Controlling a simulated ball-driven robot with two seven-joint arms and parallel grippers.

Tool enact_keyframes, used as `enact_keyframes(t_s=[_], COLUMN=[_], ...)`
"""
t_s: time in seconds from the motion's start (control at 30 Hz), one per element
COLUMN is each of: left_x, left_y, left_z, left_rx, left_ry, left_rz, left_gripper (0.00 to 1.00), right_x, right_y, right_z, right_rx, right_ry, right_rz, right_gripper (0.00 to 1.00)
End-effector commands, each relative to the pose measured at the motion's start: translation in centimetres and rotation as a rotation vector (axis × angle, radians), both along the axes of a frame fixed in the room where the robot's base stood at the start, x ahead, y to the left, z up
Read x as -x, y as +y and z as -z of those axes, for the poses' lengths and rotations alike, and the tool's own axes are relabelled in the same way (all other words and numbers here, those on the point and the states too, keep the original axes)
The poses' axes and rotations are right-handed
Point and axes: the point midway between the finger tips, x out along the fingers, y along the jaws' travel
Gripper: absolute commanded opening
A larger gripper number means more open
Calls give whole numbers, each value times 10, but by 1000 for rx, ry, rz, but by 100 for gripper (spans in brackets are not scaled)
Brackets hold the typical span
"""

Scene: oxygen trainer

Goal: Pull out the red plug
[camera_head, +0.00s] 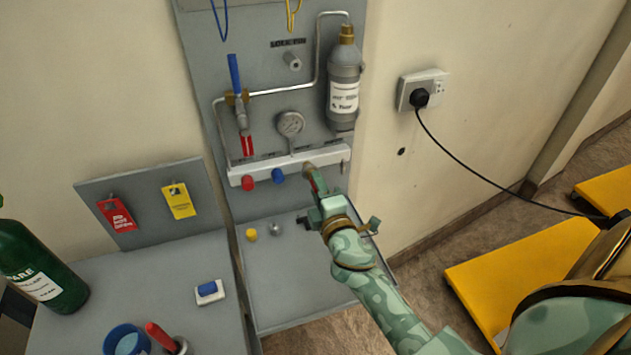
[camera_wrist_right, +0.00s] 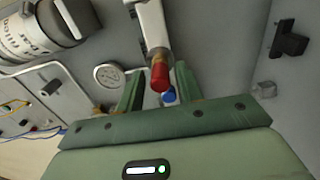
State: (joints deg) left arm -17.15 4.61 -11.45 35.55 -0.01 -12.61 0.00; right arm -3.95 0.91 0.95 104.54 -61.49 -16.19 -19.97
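A white manifold bar (camera_head: 236,177) runs along the lower part of the grey panel. A red plug (camera_head: 247,183) sits at its left and a blue plug (camera_head: 278,176) is beside that. My right gripper (camera_head: 314,181) is at the right part of the bar. In the right wrist view a red plug (camera_wrist_right: 159,77) is at the bar, between the spread green fingers of the right gripper (camera_wrist_right: 158,92). Gaps show on both sides of it, so the gripper looks open. The blue plug (camera_wrist_right: 169,95) shows beyond it. My left gripper is not in view.
A gauge (camera_head: 290,124) and a grey cylinder (camera_head: 344,85) are above the bar. A grey shelf (camera_head: 290,285) below holds a yellow cap (camera_head: 251,235) and small parts. A side table with a green bottle (camera_head: 38,270) is at left. A black cord runs from the wall socket (camera_head: 408,80).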

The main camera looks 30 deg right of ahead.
Motion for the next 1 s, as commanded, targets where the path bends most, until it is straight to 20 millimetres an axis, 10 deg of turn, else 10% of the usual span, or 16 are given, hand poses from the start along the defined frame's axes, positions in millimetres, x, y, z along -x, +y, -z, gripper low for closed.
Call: enact_keyframes(t_s=[0.17, 0.3, 1.0], left_x=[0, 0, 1], left_y=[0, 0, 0], left_z=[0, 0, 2], left_rx=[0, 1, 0], left_ry=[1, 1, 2], left_rz=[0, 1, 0], left_gripper=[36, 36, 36], right_x=[0, 0, 24], right_y=[0, 0, 6], right_z=[0, 0, 1], right_rx=[0, 0, -1], right_ry=[0, 0, 1], right_rz=[0, 0, 0], right_gripper=[36, 0, 0])
